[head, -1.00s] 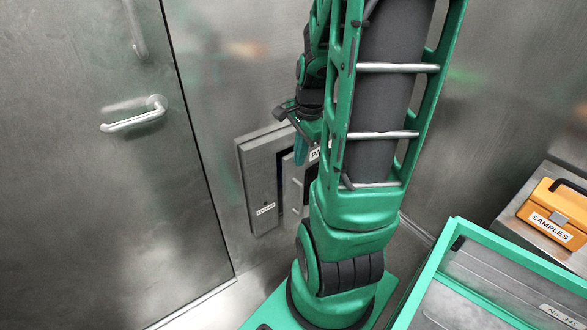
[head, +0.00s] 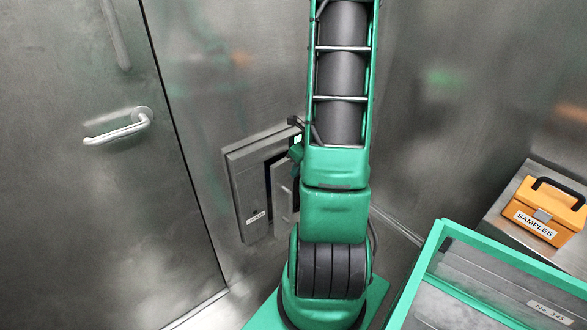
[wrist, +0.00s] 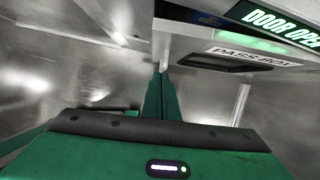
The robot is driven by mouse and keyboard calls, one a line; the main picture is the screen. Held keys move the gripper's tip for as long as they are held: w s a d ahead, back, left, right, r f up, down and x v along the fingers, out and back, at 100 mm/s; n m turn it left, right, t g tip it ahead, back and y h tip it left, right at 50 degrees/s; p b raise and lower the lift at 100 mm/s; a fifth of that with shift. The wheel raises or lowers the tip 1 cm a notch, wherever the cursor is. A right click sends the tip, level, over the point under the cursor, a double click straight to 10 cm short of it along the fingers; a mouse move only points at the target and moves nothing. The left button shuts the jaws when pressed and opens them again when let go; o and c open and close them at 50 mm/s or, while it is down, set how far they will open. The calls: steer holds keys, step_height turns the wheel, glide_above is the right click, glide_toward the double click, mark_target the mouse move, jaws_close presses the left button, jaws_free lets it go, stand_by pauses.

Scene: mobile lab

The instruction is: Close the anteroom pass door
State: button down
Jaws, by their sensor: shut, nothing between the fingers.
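The pass box (head: 243,198) is set in the metal wall. A dark gap shows beside its left panel, and its small grey door leaf (head: 282,208) with a handle stands open, partly hidden behind my arm. In the wrist view, the box's "PASS BOX" label (wrist: 254,56) and a lit "DOOR OPEN" sign (wrist: 283,25) show at upper right. My gripper (wrist: 161,76) is shut and empty, with its green fingertips close to a pale metal edge. I cannot tell whether they touch it. In the head view, the gripper is mostly hidden behind my arm.
A large closed door with a lever handle (head: 118,130) stands left of the pass box. An orange samples case (head: 543,213) sits on a metal ledge at right. A green-rimmed tray (head: 440,235) fills the lower right. A little floor shows below the pass box.

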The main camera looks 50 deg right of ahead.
mark_target(284, 174)
steer(key=shift+w+d+f, duration=0.2)
steer(key=shift+w+f, duration=1.4)
steer(key=shift+w+d+f, duration=0.2)
steer(key=shift+w+f, duration=1.35)
steer(key=shift+w, duration=0.05)
steer(key=shift+d, duration=0.1)
